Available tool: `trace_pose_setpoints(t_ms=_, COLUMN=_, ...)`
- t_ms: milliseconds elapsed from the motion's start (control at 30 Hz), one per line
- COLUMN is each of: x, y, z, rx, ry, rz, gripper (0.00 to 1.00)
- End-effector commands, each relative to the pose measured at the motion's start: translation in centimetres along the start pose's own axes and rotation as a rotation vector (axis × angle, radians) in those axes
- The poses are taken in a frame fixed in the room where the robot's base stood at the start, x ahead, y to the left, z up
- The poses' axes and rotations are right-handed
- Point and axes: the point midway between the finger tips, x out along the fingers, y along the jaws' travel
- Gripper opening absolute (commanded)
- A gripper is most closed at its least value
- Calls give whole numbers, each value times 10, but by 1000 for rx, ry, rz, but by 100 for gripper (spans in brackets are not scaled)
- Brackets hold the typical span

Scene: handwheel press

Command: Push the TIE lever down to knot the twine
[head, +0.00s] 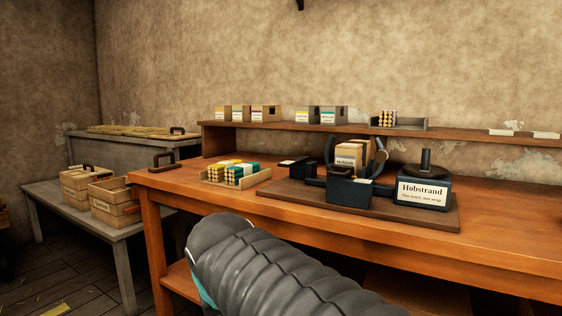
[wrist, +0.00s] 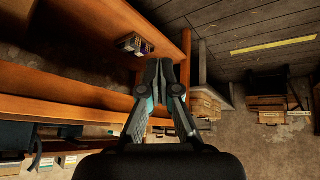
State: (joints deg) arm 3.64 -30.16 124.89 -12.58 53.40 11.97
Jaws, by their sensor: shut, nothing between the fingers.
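The dark tying machine stands on a brown board (head: 420,212) on the orange workbench in the head view. A box-shaped block labelled Hobstrand (head: 424,191) with a knob on top is at its right. Its middle has curved black arms around a pale labelled bundle (head: 349,156) and a dark box in front. A flat black paddle (head: 293,162) sticks out at the left; I cannot read a TIE mark, so I cannot tell which part is the lever. My gripper (wrist: 160,62) is shut and empty in the wrist view, away from the machine. It is outside the head view.
The workbench (head: 190,181) has a tray of yellow and teal bundles (head: 236,175) left of the machine. A raised shelf (head: 460,133) behind holds small boxes. A grey side table (head: 60,197) with wooden crates stands at left. My arm crosses the foreground.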

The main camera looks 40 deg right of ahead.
Motion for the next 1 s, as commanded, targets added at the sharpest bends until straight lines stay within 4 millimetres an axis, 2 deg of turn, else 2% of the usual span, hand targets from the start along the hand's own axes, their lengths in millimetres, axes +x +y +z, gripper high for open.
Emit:
trace_pose_setpoints(t_ms=33, x=2, y=11, z=-31, rx=31, ry=20, rz=46, gripper=0)
trace_pose_setpoints(t_ms=100, x=0, y=27, z=-71, rx=81, ry=54, rz=112, gripper=0)
trace_pose_setpoints(t_ms=300, x=-1, y=80, z=-182, rx=231, ry=174, rz=300, gripper=0)
trace_pose_setpoints(t_ms=500, x=2, y=136, z=-278, rx=390, ry=326, rz=479, gripper=0)
trace_pose_setpoints(t_ms=600, x=3, y=164, z=-318, rx=467, ry=409, rz=562, gripper=0)
trace_pose_setpoints(t_ms=700, x=4, y=188, z=-348, rx=535, ry=489, rz=630, gripper=0)
trace_pose_setpoints(t_ms=800, x=4, y=207, z=-368, rx=587, ry=555, rz=682, gripper=0)
trace_pose_setpoints(t_ms=1000, x=2, y=225, z=-387, rx=639, ry=627, rz=731, gripper=0)
